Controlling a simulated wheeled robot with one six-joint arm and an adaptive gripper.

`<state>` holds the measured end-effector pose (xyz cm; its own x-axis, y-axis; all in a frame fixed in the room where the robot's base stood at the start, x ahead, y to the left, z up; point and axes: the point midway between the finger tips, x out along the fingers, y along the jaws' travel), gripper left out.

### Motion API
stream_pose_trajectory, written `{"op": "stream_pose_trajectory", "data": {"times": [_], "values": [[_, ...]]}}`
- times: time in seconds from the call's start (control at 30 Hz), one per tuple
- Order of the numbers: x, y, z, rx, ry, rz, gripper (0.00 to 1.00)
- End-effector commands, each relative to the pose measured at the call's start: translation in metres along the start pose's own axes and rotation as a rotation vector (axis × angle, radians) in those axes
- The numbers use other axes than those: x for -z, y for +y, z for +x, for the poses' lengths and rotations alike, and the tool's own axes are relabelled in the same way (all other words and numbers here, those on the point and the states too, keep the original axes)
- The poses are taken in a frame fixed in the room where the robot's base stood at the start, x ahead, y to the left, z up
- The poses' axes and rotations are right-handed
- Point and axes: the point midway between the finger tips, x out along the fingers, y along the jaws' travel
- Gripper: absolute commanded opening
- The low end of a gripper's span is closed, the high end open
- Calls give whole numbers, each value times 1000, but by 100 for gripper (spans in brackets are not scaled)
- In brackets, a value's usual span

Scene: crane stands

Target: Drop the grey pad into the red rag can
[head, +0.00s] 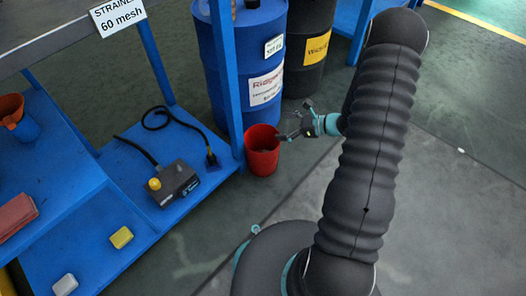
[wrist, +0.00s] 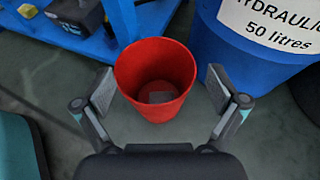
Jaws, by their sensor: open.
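The red rag can (head: 262,158) stands upright on the floor beside the blue stand's lower shelf. In the wrist view the can (wrist: 137,62) is seen from above, between my fingers. A small grey flat piece, which looks like the grey pad (wrist: 161,97), lies inside at the can's bottom. My gripper (head: 291,127) is above the can's right rim in the head view. Its fingers are spread wide, apart from each other, with nothing between them. The can's inside is mostly dark in the head view, so the pad cannot be made out there.
A blue drum (head: 262,60) stands right behind the can, with a dark drum (head: 309,45) beside it. The blue lower shelf (head: 95,262) holds a yellow pad (head: 121,237), a whitish pad (head: 65,285) and a control box (head: 174,184). Floor in front of the can is clear.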

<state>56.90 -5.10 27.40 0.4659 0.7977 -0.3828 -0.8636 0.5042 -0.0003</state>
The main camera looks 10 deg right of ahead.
Motion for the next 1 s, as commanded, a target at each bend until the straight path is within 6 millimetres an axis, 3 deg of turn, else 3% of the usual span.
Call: {"op": "stream_pose_trajectory", "data": {"times": [0.2,0.4,0.6,1.0], "values": [[0,-1,-46,4,-1,0,96],[0,-1,-72,2,0,0,96],[0,-1,-81,0,-1,0,96],[0,-1,-81,0,0,0,96]]}}
